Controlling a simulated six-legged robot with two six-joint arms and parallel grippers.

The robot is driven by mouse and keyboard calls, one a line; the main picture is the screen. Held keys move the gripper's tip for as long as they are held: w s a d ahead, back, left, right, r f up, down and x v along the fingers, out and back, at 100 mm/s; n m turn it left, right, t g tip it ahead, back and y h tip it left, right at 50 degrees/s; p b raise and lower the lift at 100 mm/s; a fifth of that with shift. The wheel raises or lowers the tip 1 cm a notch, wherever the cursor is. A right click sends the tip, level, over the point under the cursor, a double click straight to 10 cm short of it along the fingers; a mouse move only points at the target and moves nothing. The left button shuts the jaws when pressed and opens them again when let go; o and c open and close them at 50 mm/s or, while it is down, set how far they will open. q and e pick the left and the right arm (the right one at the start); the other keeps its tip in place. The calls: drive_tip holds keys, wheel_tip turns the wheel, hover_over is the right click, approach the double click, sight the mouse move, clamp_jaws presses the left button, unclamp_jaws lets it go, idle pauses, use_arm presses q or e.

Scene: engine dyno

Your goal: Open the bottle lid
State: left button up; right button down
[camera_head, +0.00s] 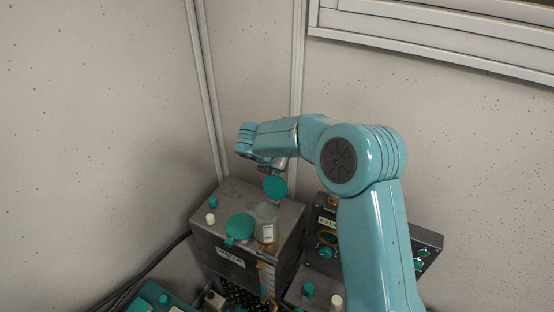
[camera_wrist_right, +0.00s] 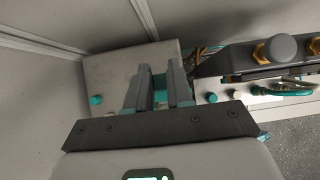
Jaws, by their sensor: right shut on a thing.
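A translucent bottle (camera_head: 266,225) with a pale label stands upright on top of a grey metal box (camera_head: 205,228). A round teal lid (camera_head: 275,187) shows tilted just above the bottle's mouth, under my right gripper (camera_head: 274,168). In the right wrist view my right gripper (camera_wrist_right: 160,73) is shut on a teal piece (camera_wrist_right: 160,90) between its two fingers, which I take to be the lid. The bottle cannot be made out there. Whether the lid still touches the bottle's rim is hard to tell. My left gripper is in neither view.
A larger teal disc (camera_head: 240,226) sits on the box left of the bottle. Small teal and white knobs stand nearby. A dark control panel (camera_head: 428,240) is at the right, partly behind my right arm. Walls close in behind the box.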

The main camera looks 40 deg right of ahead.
drive_tip(key=shift+w+d+r, duration=0.1)
drive_tip(key=shift+d, duration=0.05)
idle(0.3)
drive_tip(key=c, duration=1)
unclamp_jaws()
drive_tip(key=shift+a, duration=0.2)
drive_tip(key=b+v, duration=0.2)
drive_tip(key=v, duration=1.4)
drive_tip(key=shift+s+r, duration=0.25)
drive_tip(key=shift+f, duration=0.1)
